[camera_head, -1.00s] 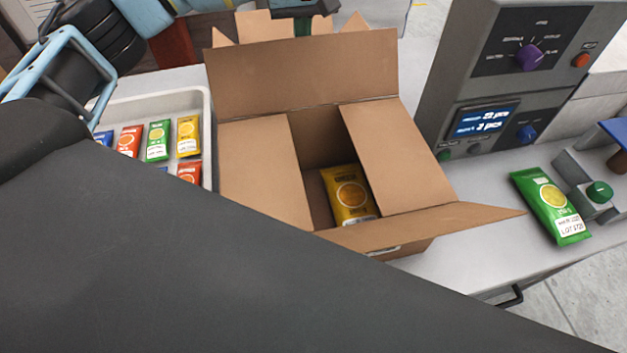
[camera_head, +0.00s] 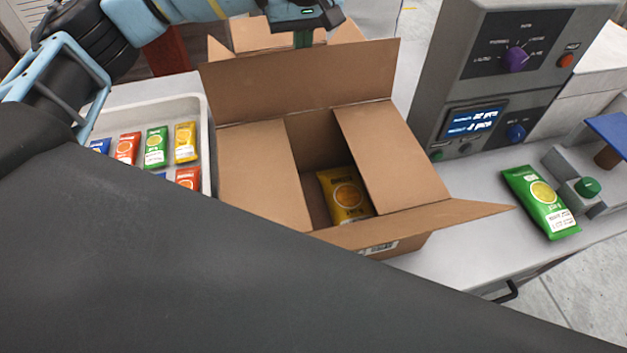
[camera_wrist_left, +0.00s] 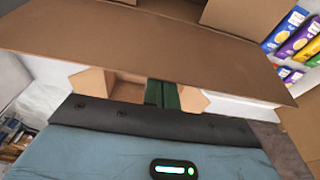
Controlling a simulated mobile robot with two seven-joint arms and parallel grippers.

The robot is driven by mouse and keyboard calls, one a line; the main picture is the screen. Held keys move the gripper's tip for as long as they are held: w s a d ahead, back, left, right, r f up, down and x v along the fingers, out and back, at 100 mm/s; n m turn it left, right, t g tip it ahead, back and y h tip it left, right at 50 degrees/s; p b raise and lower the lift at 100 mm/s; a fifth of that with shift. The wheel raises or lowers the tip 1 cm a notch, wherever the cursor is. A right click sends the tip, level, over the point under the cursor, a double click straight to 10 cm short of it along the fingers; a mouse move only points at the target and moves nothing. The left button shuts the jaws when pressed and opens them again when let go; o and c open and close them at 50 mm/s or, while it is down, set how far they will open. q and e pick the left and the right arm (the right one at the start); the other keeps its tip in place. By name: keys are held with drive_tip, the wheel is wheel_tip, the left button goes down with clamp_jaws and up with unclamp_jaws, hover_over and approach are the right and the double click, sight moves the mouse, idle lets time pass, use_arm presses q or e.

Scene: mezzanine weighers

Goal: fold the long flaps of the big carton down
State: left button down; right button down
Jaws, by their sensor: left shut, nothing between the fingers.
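The big brown carton (camera_head: 405,246) stands open on the bench. Its two short flaps, left (camera_head: 255,175) and right (camera_head: 390,155), lie folded inward with a gap between them. The far long flap (camera_head: 300,82) stands up. The near long flap (camera_head: 425,223) slopes outward, partly hidden by a dark part of my own arm. A yellow packet (camera_head: 345,195) lies inside the carton. My left gripper (camera_head: 303,40) is shut and empty, just behind the far long flap's top edge; contact cannot be told. In the left wrist view its green fingers (camera_wrist_left: 162,95) are beside that flap (camera_wrist_left: 150,50). My right gripper is not in view.
A pale tray (camera_head: 206,135) of colored packets is left of the carton. A grey weigher (camera_head: 470,90) stands right, with a green packet (camera_head: 540,200) and a green-button device (camera_head: 587,187) near it. Another open carton (camera_head: 250,35) stands behind.

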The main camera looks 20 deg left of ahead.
use_arm(q)
drive_tip(key=s+d, duration=0.1)
drive_tip(key=s, duration=0.1)
drive_tip(key=s+d, duration=0.1)
drive_tip(key=shift+s+d+r, duration=0.25)
drive_tip(key=shift+d+r, duration=0.05)
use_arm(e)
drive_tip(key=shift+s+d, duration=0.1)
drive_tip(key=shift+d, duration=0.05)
use_arm(q)
drive_tip(key=shift+s+d+f, duration=0.3)
drive_tip(key=shift+s+d, duration=0.15)
drive_tip(key=shift+s, duration=0.15)
drive_tip(key=shift+s+d+f, duration=0.25)
drive_tip(key=shift+s+d, duration=0.15)
drive_tip(key=shift+s, duration=0.15)
drive_tip(key=shift+s+d+f, duration=0.3)
drive_tip(key=shift+s+d, duration=0.15)
drive_tip(key=shift+s, duration=0.15)
drive_tip(key=shift+s+d+f, duration=0.45)
drive_tip(key=shift+s+f, duration=0.15)
drive_tip(key=shift+f, duration=0.1)
drive_tip(key=shift+s+d+f, duration=0.4)
drive_tip(key=shift+s+f, duration=0.15)
drive_tip(key=shift+f, duration=0.15)
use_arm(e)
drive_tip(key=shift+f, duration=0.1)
